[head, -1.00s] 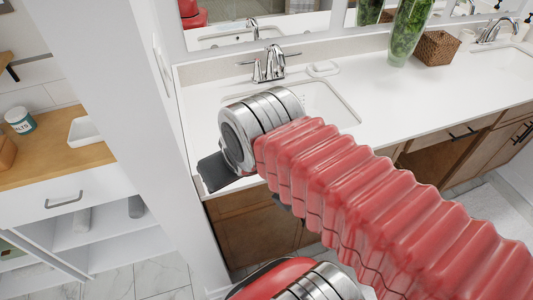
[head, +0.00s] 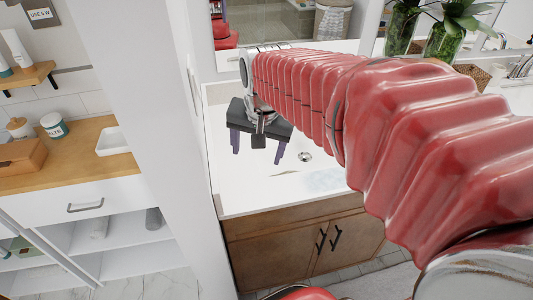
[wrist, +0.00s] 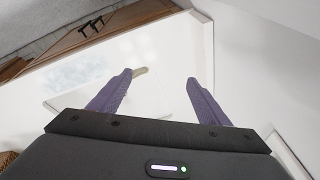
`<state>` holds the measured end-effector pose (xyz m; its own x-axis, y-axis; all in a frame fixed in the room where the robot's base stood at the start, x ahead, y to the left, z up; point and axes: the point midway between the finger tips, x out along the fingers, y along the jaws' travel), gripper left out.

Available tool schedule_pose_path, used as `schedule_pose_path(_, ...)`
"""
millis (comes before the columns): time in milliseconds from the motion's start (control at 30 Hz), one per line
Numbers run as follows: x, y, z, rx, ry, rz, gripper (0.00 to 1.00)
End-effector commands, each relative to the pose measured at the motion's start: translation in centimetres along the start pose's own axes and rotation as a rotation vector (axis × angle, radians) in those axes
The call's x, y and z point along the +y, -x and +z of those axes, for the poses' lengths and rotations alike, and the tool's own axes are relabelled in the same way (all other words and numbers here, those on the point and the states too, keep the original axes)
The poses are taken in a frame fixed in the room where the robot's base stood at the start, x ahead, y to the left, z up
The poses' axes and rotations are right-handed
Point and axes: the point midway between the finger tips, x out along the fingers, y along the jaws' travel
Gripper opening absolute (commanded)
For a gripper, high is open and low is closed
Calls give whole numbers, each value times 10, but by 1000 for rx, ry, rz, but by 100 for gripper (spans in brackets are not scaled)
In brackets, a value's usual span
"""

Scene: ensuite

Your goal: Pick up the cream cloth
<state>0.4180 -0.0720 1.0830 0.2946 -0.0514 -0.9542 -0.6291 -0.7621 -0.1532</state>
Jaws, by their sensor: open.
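My gripper (head: 258,152) is open over the white counter by the sink, its two purple fingers apart and pointing down. I cannot make out a cream cloth for certain. A faint pale patch (head: 322,180) lies on the counter to the right of the gripper, and a similar patch (wrist: 78,70) shows in the wrist view; I cannot tell whether it is cloth or reflection. My red arm hides much of the counter.
The white counter (head: 240,195) tops a wooden cabinet (head: 290,250). A white wall (head: 180,130) stands close on the left. Plants in glass vases (head: 447,42) stand back right.

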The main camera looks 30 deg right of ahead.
Motion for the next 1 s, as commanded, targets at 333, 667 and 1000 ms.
schedule_pose_path(333, 9, -53, -68, -65, -359, 81, 70)
schedule_pose_path(667, 33, -118, -124, -109, -699, 165, 70)
schedule_pose_path(1000, 71, -194, -167, -138, -1033, 258, 70)
